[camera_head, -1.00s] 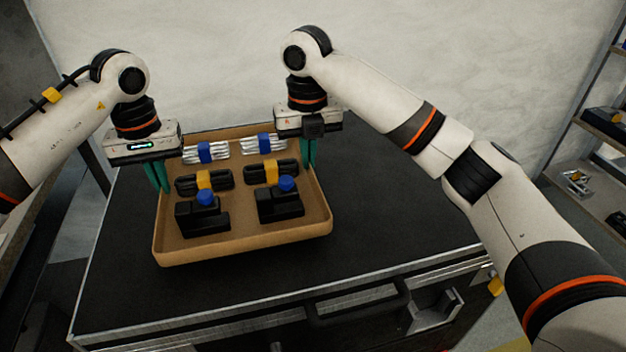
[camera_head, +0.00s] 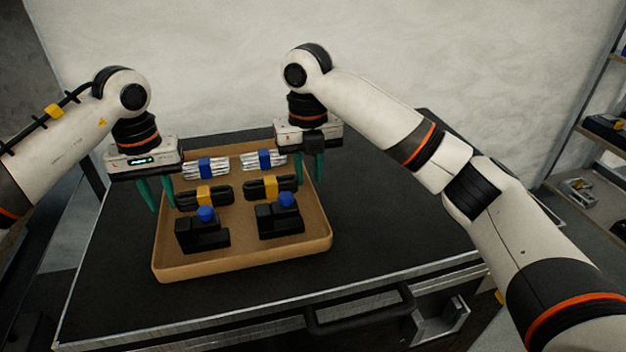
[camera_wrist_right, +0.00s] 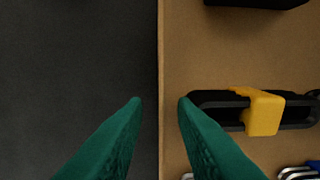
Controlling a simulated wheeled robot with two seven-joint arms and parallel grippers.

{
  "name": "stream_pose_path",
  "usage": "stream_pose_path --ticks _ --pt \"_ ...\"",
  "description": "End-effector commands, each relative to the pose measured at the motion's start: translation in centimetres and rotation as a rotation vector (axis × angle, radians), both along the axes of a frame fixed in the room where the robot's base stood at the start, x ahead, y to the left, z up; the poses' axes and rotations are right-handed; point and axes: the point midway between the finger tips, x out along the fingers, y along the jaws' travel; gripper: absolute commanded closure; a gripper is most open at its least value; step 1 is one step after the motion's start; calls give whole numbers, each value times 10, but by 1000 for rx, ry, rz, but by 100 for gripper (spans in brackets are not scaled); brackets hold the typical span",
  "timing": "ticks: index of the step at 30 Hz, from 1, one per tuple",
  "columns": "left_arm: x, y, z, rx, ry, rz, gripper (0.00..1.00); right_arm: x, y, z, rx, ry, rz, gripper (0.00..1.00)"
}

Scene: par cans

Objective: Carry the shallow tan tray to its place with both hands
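The shallow tan tray (camera_head: 245,266) sits on the black tabletop in the head view. It holds two silver bundles with blue bands (camera_head: 205,168), two black coils with yellow bands (camera_head: 204,195) and two black blocks with blue knobs (camera_head: 203,234). My left gripper (camera_head: 162,207) is at the tray's left wall with its fingers spread. My right gripper (camera_head: 309,180) is at the right wall, fingers also spread. In the right wrist view, the tray's wall edge (camera_wrist_right: 160,60) runs between the right fingertips (camera_wrist_right: 160,102), with gaps visible on both sides.
The black tabletop (camera_head: 400,225) is clear to the right of the tray. A pale wall (camera_head: 210,60) stands behind. A bar handle (camera_head: 360,312) is on the front of the table unit. Shelves (camera_head: 590,190) with parts stand at the far right.

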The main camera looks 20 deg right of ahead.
Motion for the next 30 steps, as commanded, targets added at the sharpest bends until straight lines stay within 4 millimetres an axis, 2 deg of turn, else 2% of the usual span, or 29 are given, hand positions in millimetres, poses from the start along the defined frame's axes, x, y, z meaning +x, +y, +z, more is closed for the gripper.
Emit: stream_pose_path --ticks 8,30 --pt "0 -1 24 -1 -1 -1 75 0 1 24 1 -1 1 75" --pt "0 -1 146 -1 0 -1 75 0 1 146 1 0 2 75"
